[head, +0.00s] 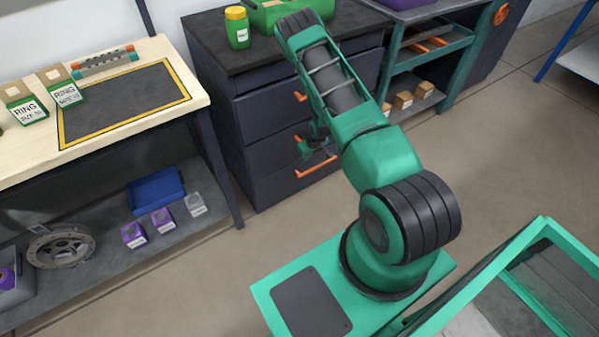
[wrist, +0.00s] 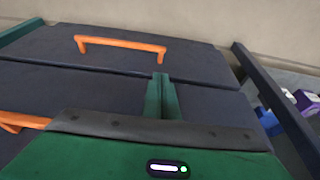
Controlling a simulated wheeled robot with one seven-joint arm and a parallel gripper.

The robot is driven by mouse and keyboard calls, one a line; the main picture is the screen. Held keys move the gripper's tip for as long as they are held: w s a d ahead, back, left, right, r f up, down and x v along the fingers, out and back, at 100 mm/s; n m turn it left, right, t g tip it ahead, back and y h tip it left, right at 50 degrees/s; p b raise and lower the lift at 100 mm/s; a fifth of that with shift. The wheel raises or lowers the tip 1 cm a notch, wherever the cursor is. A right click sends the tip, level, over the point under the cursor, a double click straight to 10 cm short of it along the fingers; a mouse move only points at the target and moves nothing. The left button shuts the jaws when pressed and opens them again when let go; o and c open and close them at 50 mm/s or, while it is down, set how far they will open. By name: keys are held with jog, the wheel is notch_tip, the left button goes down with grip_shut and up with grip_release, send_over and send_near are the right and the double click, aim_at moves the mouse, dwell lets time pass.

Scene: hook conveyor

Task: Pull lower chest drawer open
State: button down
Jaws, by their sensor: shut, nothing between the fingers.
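The dark chest (head: 247,140) stands beside the workbench, with its drawer fronts facing me. The lower drawer (head: 272,185) has an orange bar handle (head: 315,167), and it looks flush with the chest. In the wrist view, which is turned upside down, the lower drawer's handle (wrist: 120,43) is at the top and the middle drawer's handle (wrist: 20,122) is at the left edge, partly cut off. My gripper (head: 310,148) is in front of the chest, near the handles and partly hidden by my arm. Its fingers (wrist: 162,78) are together and empty, apart from the lower handle.
The wooden workbench (head: 115,130) is left of the chest, its dark leg (wrist: 270,95) close by in the wrist view. A yellow-lidded jar (head: 237,30) and a green bin (head: 270,12) stand on the chest. A green shelf rack (head: 440,55) is to the right. Floor in front is clear.

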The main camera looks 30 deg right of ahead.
jog(key=x, duration=1.6)
jog(key=shift+w+f, duration=0.1)
